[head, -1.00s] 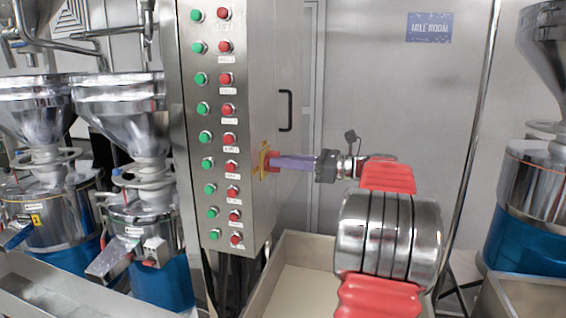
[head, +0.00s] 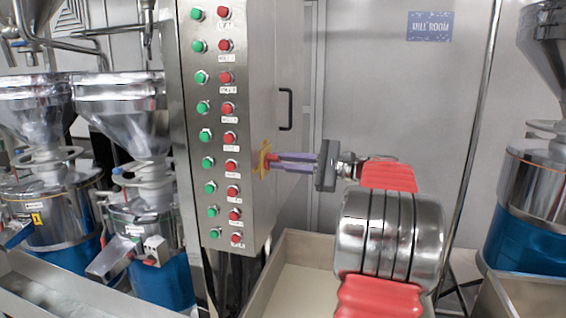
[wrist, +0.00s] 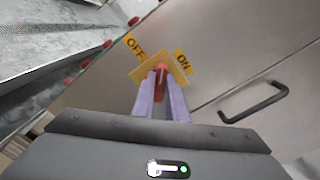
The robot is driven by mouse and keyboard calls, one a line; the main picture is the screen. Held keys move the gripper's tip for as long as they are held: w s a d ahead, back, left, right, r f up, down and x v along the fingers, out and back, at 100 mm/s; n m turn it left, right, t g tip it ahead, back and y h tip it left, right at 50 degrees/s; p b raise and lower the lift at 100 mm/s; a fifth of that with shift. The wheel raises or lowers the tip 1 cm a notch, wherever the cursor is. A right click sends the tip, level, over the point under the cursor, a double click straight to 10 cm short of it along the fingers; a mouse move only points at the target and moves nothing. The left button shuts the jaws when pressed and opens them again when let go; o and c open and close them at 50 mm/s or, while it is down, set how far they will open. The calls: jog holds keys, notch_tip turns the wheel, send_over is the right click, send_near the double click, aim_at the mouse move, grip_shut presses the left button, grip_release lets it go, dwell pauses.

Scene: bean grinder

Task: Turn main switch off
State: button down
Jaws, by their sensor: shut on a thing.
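The main switch is a red knob (wrist: 161,82) on a yellow plate (wrist: 140,72), on the side of the steel control cabinet. In the wrist view the OFF label (wrist: 135,46) is at upper left of the knob and the ON label (wrist: 182,62) is at upper right. My gripper (wrist: 161,80) has its two purple fingers on either side of the knob and is shut on it. In the head view my gripper (head: 272,161) reaches the yellow plate (head: 263,158) from the right. The fingers partly hide the knob, and I cannot tell its exact angle.
The cabinet front (head: 216,130) carries columns of green and red buttons. A black door handle (head: 286,110) is on the cabinet side above my gripper. A steel bin (head: 262,285) stands below. Mills stand at left and right.

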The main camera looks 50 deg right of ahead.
jog(key=n, duration=0.6)
jog(key=f+n, duration=0.1)
jog(key=n, duration=0.1)
jog(key=shift+s+a+n, duration=0.1)
jog(key=shift+a+n, duration=0.1)
jog(key=shift+n, duration=0.2)
dwell(0.3)
jog(key=c, duration=1.8)
grip_release()
jog(key=shift+o, duration=0.2)
jog(key=shift+r, duration=0.1)
jog(key=shift+d, duration=0.1)
jog(key=v, duration=1.3)
jog(key=shift+s+d, duration=0.2)
jog(key=shift+s, duration=0.15)
